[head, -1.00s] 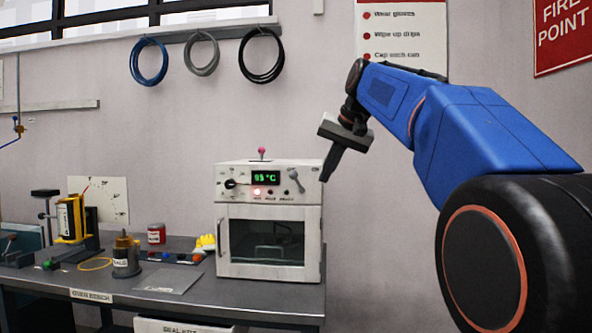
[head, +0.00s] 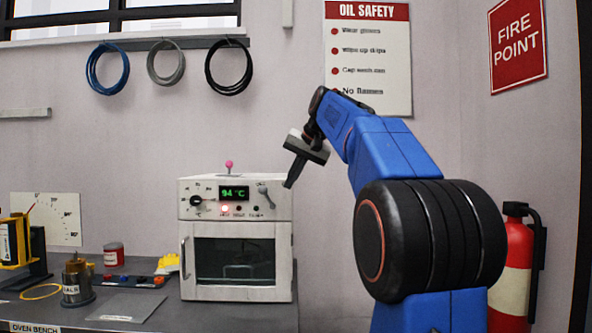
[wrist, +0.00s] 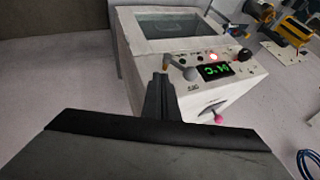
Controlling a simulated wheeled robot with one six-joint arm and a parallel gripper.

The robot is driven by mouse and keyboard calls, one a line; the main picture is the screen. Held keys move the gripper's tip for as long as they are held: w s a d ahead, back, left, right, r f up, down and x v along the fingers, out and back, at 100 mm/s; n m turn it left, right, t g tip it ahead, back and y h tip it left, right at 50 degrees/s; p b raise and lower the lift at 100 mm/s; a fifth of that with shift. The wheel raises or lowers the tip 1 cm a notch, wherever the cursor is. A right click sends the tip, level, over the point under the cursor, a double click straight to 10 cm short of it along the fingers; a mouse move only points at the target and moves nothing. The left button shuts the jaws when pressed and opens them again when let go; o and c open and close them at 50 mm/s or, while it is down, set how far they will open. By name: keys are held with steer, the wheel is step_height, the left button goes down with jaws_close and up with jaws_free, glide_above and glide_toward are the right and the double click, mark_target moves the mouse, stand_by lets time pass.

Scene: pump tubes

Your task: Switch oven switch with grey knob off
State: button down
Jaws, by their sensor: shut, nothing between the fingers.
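The white oven (head: 187,232) stands on the bench. Its switch with a grey knob (head: 262,189) is at the upper right of the front panel, knob up and leaning left in the head view. The knob shows also in the wrist view (wrist: 190,74), where the panel appears upside down. The green display (head: 234,193) reads 94 °C, and a red lamp (head: 225,209) glows below it. My gripper (head: 288,185) is shut and empty, its tips by the panel's right edge. In the wrist view its tips (wrist: 160,76) appear just left of the grey knob; contact is unclear.
A pink-knobbed lever (head: 229,164) rises from the oven top, and a black dial (head: 196,200) sits at the panel's left. A red can (head: 114,255), an oil can (head: 77,282) and a button strip (head: 135,281) stand left on the bench. A fire extinguisher (head: 514,265) stands at the right.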

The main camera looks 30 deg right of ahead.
mark_target(267, 189)
steer(key=shift+w+a+f, duration=0.25)
steer(key=shift+w+a, duration=0.25)
steer(key=shift+w, duration=0.2)
steer(key=shift+w+a+f, duration=0.3)
steer(key=shift+w+a, duration=0.2)
steer(key=shift+w, duration=0.2)
steer(key=shift+w+a+f, duration=0.25)
steer(key=shift+w+a, duration=0.25)
steer(key=shift+w, duration=0.2)
steer(key=shift+w+a, duration=0.6)
steer(key=shift+a, duration=0.25)
steer(key=shift+s+d, duration=0.1)
